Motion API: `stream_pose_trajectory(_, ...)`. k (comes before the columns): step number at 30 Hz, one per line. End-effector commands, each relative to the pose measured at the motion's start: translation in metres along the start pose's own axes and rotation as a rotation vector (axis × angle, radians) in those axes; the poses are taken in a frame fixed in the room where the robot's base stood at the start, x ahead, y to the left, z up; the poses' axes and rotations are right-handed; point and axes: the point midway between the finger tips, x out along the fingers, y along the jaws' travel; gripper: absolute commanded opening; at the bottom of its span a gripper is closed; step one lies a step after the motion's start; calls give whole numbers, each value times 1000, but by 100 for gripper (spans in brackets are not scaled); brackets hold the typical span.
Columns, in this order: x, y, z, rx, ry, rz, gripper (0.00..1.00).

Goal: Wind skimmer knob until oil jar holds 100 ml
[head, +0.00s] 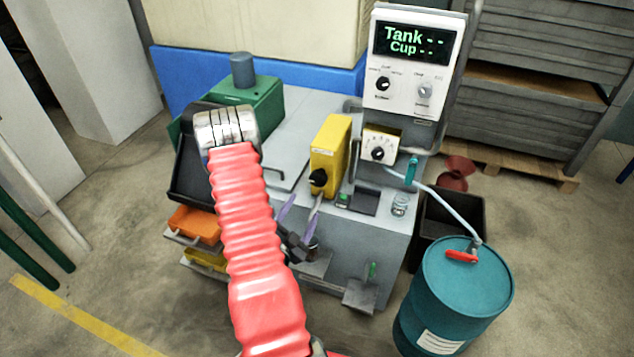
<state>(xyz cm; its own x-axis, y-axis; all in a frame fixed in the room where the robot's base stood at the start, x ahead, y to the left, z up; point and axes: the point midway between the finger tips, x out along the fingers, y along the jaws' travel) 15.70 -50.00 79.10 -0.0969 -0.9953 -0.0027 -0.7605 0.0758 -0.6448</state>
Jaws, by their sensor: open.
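A yellow box (331,148) on the grey machine carries a black knob (318,177) on its front. A white dial plate with another black knob (378,153) stands to its right. I cannot tell from labels which is the skimmer knob. A small clear jar (400,205) stands at the right of the machine top; its oil level is too small to read. The display (411,43) shows "Tank --" and "Cup --". My gripper (306,197) is open, its purple fingers pointing up just below the yellow box's knob, apparently empty. Contact with the knob cannot be told.
A teal drum (455,300) with a red handle and a hose stands at right, beside a black bin (452,228). A green unit (250,103) and a dark tray (190,165) are at left. Orange (195,224) and yellow drawers are below. Floor at left front is open.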

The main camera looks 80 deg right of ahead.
Motion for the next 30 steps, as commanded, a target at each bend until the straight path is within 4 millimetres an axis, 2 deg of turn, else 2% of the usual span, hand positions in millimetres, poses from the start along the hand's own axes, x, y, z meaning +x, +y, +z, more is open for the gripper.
stream_pose_trajectory(9,0,-1,0,-435,0,-4,65)
stream_pose_trajectory(13,0,-1,0,-561,1,-4,65)
stream_pose_trajectory(18,0,-1,0,-619,1,-4,65)
stream_pose_trajectory(30,5,-1,0,-616,3,-3,65)
